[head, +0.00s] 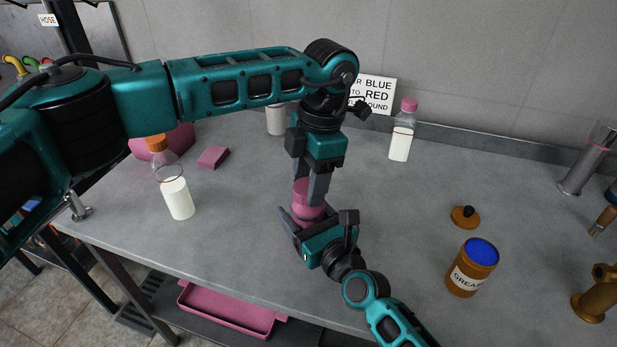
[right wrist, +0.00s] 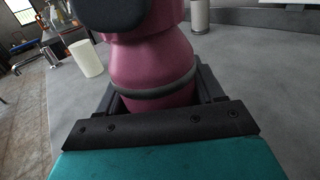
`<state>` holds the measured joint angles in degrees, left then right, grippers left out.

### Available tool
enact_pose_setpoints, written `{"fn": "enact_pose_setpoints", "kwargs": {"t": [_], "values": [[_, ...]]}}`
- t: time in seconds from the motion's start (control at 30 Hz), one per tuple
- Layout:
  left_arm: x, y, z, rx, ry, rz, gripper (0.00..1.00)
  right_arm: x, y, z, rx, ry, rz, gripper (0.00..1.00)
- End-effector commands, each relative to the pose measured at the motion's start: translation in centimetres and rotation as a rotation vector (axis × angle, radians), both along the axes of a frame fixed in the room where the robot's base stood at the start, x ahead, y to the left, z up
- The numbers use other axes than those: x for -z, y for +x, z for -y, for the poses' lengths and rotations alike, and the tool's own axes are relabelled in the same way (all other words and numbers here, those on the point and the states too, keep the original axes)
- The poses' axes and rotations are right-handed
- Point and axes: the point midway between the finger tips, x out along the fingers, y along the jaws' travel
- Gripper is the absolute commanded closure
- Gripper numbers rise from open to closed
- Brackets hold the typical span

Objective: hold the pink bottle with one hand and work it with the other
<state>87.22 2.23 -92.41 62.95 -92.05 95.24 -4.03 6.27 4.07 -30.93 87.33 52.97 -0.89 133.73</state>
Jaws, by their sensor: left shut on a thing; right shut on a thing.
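The pink bottle (head: 304,205) stands upright near the middle of the grey table in the head view. My left gripper (head: 318,190) comes down from above and is shut on the bottle's upper part. My right gripper (head: 300,232) comes in low from the front right and is shut on the bottle's lower body. In the right wrist view the pink bottle (right wrist: 150,65) sits between the right fingers, with a dark band around it. My left gripper (right wrist: 108,12) hides part of its top there.
A clear bottle with an orange cap (head: 176,192) stands at left, near a pink block (head: 213,157). A pink-capped bottle (head: 401,140) stands at the back. An open grease jar (head: 470,270) and its brown lid (head: 465,215) are at right. The table (head: 400,210) is clear between.

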Motion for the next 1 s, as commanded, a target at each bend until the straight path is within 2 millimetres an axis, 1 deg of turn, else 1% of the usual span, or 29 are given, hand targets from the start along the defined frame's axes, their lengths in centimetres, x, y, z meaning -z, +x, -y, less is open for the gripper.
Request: {"fn": "enact_pose_setpoints", "kwargs": {"t": [0.1,0.5,0.6,0.7,0.83,0.87,1.0], "values": [[-0.06,-0.1,0.03,0.253,0.001,0.001,0.76,0.08,-0.02,0.0,-0.001,-0.001,-0.002,1.0],[-0.02,-0.3,-0.07,1.115,0.0,0.0,0.76,0.09,-0.03,-0.01,-0.001,0.0,-0.002,1.0],[0.01,-0.33,-0.13,1.304,-0.001,0.0,0.76,0.1,-0.03,-0.01,-0.001,0.0,-0.002,1.0],[0.03,-0.38,-0.1,1.449,-0.002,0.0,0.76,0.1,-0.03,-0.01,-0.001,-0.001,-0.003,1.0],[0.03,-0.36,-0.05,1.434,-0.002,-0.001,0.76,0.1,-0.02,0.0,-0.001,-0.001,-0.003,1.0],[0.03,-0.36,-0.04,1.433,-0.002,-0.001,0.47,0.1,-0.02,0.0,-0.001,-0.001,-0.003,1.0],[0.04,-0.36,-0.05,1.431,-0.002,-0.002,0.33,0.1,-0.02,0.0,0.0,-0.001,-0.002,1.0]]}}
